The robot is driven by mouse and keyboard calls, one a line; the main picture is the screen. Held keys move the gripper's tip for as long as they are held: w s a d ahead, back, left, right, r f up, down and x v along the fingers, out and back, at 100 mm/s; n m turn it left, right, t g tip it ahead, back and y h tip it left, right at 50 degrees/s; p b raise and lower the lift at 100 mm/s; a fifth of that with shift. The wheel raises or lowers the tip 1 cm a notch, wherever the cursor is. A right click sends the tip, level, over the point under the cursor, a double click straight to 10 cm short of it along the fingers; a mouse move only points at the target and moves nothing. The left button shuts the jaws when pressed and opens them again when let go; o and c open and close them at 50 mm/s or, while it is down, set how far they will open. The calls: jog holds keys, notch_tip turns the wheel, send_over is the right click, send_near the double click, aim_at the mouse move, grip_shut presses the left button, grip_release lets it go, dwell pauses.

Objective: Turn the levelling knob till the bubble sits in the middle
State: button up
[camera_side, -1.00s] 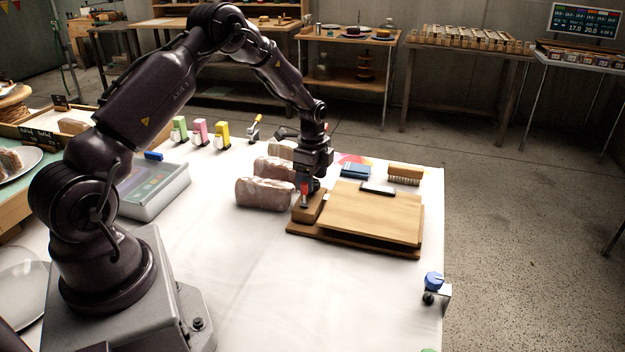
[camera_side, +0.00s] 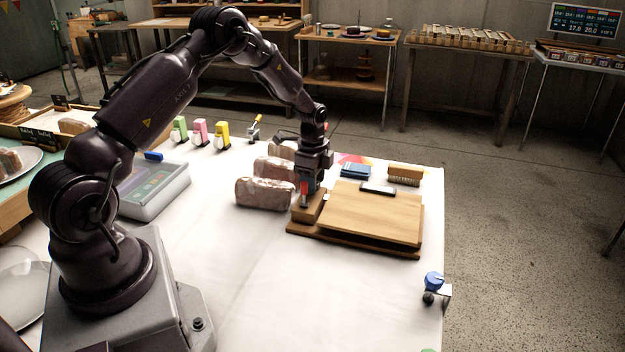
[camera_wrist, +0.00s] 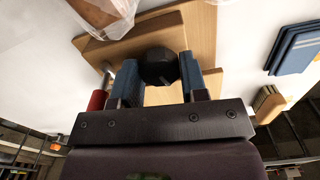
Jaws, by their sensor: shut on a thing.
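The black levelling knob (camera_wrist: 158,66) sits between the two blue fingers of my gripper (camera_wrist: 159,80) in the wrist view, and the fingers are shut on it. In the side view my gripper (camera_side: 311,187) is low over the left end of the wooden stand (camera_side: 352,246), and the knob is hidden there. A tilting wooden board (camera_side: 365,213) lies on the stand. A small dark level (camera_side: 378,188) with a pale edge lies near the board's far edge. Its bubble is too small to make out.
Wrapped loaves (camera_side: 264,194) lie close to the left of my gripper. A blue stack (camera_side: 355,171) and a wooden brush (camera_side: 405,174) lie behind the board. A blue-topped clamp (camera_side: 433,283) is at the table's right edge. The front of the white table is clear.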

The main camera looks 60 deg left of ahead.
jog(key=n, duration=0.5)
jog(key=shift+n, duration=0.3)
jog(key=n, duration=1)
jog(key=shift+n, duration=0.4)
jog(key=n, duration=0.5)
jog(key=o, duration=0.9)
notch_tip(320, 180, up, 13)
jog(key=shift+r, duration=0.1)
